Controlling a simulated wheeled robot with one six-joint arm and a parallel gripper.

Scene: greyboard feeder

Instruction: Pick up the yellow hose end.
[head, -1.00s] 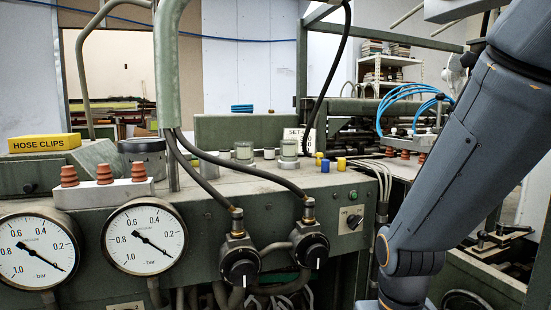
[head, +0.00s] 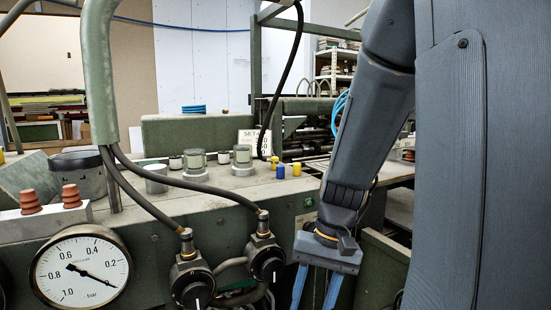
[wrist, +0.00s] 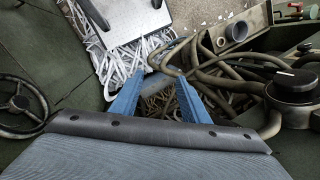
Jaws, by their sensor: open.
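Another small yellow piece (head: 274,161) shows just behind the blue one. I cannot tell from this view whether any of them is a hose end. My gripper (head: 316,288) points down in front of the machine, below and to the right of these pieces and apart from them. Its blue fingers are spread and hold nothing. In the wrist view the gripper (wrist: 158,84) is above a tangle of hoses, with no yellow piece in view.
Black hoses run down to two valves with black knobs (head: 267,263). A pressure gauge (head: 82,270) is at lower left. Glass-topped cups (head: 243,158) stand on the machine top. The wrist view shows grey-brown hoses (wrist: 245,67), white strips (wrist: 122,64) and a handwheel (wrist: 20,107).

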